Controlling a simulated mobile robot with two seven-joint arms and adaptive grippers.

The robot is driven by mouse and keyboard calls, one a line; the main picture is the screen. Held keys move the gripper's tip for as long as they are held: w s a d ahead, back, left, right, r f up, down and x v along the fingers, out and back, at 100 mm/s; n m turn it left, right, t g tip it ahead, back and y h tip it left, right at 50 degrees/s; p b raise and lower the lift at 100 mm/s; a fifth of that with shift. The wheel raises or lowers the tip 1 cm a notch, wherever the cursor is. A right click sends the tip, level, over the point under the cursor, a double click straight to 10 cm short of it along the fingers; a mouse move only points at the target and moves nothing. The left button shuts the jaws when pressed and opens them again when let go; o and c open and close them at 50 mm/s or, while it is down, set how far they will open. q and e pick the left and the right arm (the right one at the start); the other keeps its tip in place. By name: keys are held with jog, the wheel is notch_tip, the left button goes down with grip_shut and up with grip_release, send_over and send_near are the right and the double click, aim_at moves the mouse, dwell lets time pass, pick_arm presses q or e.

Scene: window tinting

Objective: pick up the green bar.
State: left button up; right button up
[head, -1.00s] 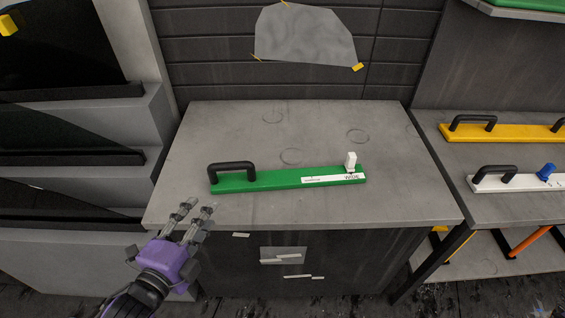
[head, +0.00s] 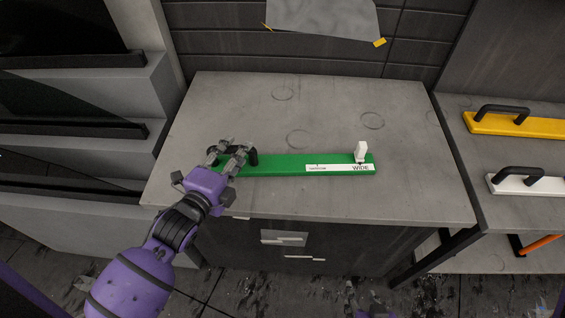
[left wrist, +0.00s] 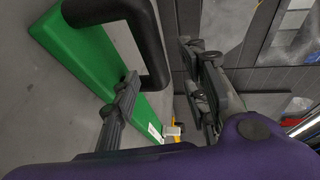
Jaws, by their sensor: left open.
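The green bar (head: 280,165) lies flat on the grey cabinet top, with a white label marked "WIDE" and a white knob (head: 361,151) at its right end. Its black handle (head: 252,157) is at the left end, partly hidden by my left gripper (head: 231,149). In the left wrist view the handle (left wrist: 152,45) stands up from the green bar (left wrist: 85,52), and my left gripper (left wrist: 165,85) is open with a finger on either side of the handle's near part. I cannot tell whether the fingers touch it.
The grey cabinet top (head: 330,100) is otherwise clear. To the right, a lower shelf holds a yellow bar (head: 500,124) and a white bar (head: 530,184) with black handles. A grey sheet (head: 322,18) is taped to the wall behind. Grey steps (head: 110,95) stand at left.

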pick_arm(q)
jog(key=shift+w+d+f, duration=0.15)
jog(key=shift+w, duration=0.35)
grip_shut()
